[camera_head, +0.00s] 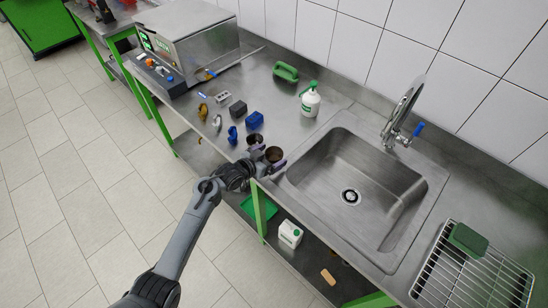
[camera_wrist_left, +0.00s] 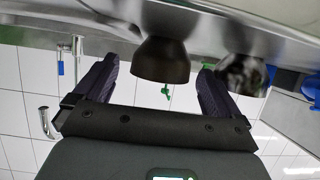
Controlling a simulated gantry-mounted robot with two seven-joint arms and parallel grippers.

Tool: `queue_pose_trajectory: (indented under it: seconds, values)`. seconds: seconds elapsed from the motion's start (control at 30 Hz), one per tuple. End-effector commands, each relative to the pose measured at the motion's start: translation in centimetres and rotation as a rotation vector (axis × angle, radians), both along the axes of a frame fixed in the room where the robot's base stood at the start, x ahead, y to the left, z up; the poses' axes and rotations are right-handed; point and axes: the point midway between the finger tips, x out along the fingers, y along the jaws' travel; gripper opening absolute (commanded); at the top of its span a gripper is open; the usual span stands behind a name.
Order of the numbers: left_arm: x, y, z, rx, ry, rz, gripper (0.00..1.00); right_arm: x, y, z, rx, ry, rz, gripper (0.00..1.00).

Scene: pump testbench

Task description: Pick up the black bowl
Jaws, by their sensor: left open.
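Two small dark bowls stand side by side at the front edge of the steel counter. The nearer bowl (camera_head: 274,153) looks dark brown to black; in the left wrist view the bowl (camera_wrist_left: 161,62) appears upside down between my fingers. The second bowl (camera_head: 255,139) is just to its left; in the wrist view this bowl (camera_wrist_left: 241,74) looks mottled and lies outside the fingers. My left gripper (camera_head: 267,158) is open at the counter edge, its fingers on either side of the nearer bowl. Contact cannot be made out. My right gripper is out of view.
A sink (camera_head: 352,185) lies right of the bowls, with a tap (camera_head: 402,135) behind. Blue, grey and yellow small parts lie left. A white spray bottle (camera_head: 310,100) and a green object (camera_head: 286,72) stand behind. A lower shelf holds a white carton (camera_head: 290,235).

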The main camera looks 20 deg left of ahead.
Motion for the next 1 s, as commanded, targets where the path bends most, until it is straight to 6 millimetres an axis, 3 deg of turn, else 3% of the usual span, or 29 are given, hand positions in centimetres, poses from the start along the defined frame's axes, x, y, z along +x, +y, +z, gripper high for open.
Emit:
queue_pose_trajectory:
  seconds: [0.2, 0.5, 0.9, 1.0]
  values:
    - [1.8, -0.7, -0.8, -0.001, -0.001, 0.0, 0.98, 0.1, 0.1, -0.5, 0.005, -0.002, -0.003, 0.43]
    - [2.0, -0.8, -0.9, 0.0, 0.0, 0.0, 0.98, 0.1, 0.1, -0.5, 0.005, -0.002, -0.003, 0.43]
    - [2.0, -0.8, -0.9, 0.0, 0.0, 0.0, 0.38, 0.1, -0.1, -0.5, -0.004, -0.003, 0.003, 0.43]
    - [2.0, -0.8, -0.8, 0.0, -0.001, 0.0, 0.38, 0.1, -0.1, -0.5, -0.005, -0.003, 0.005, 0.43]
